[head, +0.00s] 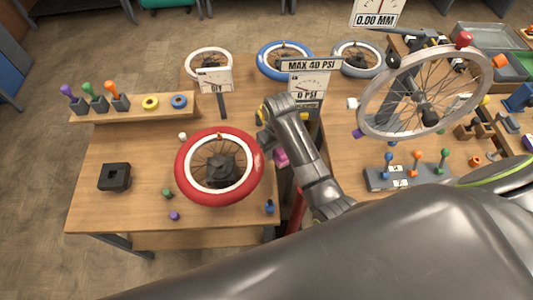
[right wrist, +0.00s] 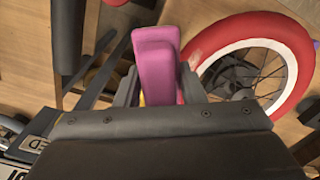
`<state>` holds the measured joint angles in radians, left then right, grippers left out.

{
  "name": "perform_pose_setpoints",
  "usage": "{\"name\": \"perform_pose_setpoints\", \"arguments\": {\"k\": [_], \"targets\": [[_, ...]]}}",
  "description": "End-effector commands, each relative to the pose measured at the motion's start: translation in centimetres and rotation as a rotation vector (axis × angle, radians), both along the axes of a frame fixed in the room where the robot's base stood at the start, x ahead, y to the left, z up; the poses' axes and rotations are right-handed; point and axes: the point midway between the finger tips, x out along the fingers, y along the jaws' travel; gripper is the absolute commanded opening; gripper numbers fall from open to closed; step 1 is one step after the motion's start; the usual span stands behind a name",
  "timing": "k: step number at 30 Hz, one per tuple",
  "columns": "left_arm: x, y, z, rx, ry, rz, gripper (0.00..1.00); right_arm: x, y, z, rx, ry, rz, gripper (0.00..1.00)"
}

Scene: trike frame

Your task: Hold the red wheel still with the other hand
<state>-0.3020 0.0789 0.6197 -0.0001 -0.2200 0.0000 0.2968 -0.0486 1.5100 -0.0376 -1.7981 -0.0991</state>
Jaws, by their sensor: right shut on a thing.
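The red wheel (head: 207,199) lies flat on the left wooden table, with a red tyre, white rim and dark hub. It also shows at the right of the right wrist view (right wrist: 275,28). A pale patch marks its tyre edge on the side near my right gripper. My right gripper (head: 279,150) is just right of the wheel, over the table's right edge, shut on a magenta piece (right wrist: 157,70). That piece is close beside the tyre; I cannot tell whether they touch. My left gripper is not in view, and no hand is seen on the wheel.
A black square block (head: 115,177) and small coloured pegs lie around the wheel. A tool rack (head: 135,108) and gauges stand behind it. A bare spoked wheel (head: 362,112) stands on a truing stand at right. The table's front left is mostly clear.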

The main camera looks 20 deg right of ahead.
Motion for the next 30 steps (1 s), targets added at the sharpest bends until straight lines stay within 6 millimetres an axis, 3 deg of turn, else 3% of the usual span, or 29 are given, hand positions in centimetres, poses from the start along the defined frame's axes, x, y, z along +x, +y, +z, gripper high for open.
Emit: {"name": "perform_pose_setpoints", "arguments": {"k": [21, 30], "targets": [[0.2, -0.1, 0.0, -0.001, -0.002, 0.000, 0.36, 0.0, -8.2, 2.7, -0.002, -0.001, 0.000, 0.18], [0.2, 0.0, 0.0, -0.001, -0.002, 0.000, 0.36, 0.0, -8.8, 3.0, 0.000, -0.001, 0.000, 0.18]]}}
